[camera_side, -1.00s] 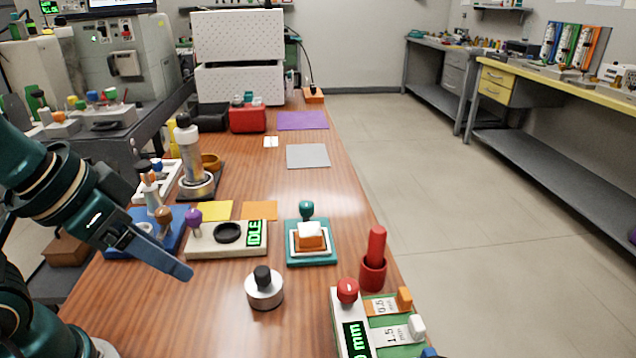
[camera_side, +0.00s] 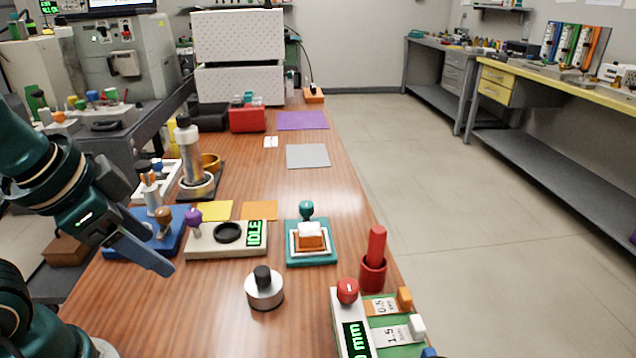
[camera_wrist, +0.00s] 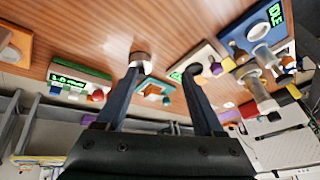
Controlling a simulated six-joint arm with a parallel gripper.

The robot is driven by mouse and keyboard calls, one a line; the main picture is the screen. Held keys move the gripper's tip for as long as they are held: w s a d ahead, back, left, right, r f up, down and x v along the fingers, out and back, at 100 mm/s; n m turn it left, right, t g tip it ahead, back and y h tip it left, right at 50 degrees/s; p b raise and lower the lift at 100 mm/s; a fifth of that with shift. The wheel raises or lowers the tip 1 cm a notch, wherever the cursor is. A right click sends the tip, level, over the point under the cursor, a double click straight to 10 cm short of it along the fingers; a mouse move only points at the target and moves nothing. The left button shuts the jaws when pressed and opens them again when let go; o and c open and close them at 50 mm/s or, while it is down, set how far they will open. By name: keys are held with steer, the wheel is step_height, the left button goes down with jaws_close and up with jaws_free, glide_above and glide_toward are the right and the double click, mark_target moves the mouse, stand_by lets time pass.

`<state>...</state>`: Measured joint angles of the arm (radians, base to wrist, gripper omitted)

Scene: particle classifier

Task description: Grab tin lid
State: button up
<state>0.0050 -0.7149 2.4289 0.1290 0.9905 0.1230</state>
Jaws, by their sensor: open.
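A round silver tin (camera_side: 264,295) stands upright on the wooden bench in the side view. Its lid has a black knob (camera_side: 262,273) on top. My gripper (camera_side: 160,265) is above the bench to the left of the tin, apart from it, with its finger pointing down and right. In the wrist view my gripper (camera_wrist: 160,72) shows two spread fingers with nothing held between them. The silver tin (camera_wrist: 141,58) shows there at the tip of the left finger, which partly hides it.
A teal-based stamp-like device (camera_side: 311,255), a beige box reading IDLE (camera_side: 205,251) and a blue tray (camera_side: 172,243) stand behind the tin. A red cylinder (camera_side: 374,274) and a green gauge panel (camera_side: 388,345) are to its right. The bench between my gripper and the tin is clear.

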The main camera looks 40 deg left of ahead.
steer(key=w+a+m+g+y, duration=0.2)
steer(key=w+a+m+y, duration=0.15)
steer(key=m, duration=0.25)
steer(key=m+t+y, duration=0.2)
steer(key=m+y, duration=0.4)
steer(key=m, duration=0.6)
glide_above(263, 276)
steer(key=s+a, duration=0.1)
steer(key=a, duration=0.1)
steer(key=f, duration=0.5)
steer(key=shift+a+f, duration=0.2)
steer(key=shift+f, duration=0.1)
steer(key=d+f+m+t, duration=0.2)
steer(key=d+f+m, duration=0.1)
steer(key=shift+w+d+y, duration=0.15)
steer(key=shift+d+y, duration=0.05)
steer(key=shift+y, duration=0.05)
steer(key=d+f+m, duration=0.1)
steer(key=s+f+m+t, duration=0.1)
steer(key=shift+s+d+f, duration=0.15)
steer(key=shift+d+f, duration=0.25)
steer(key=shift+x, duration=2.45)
jaws_close()
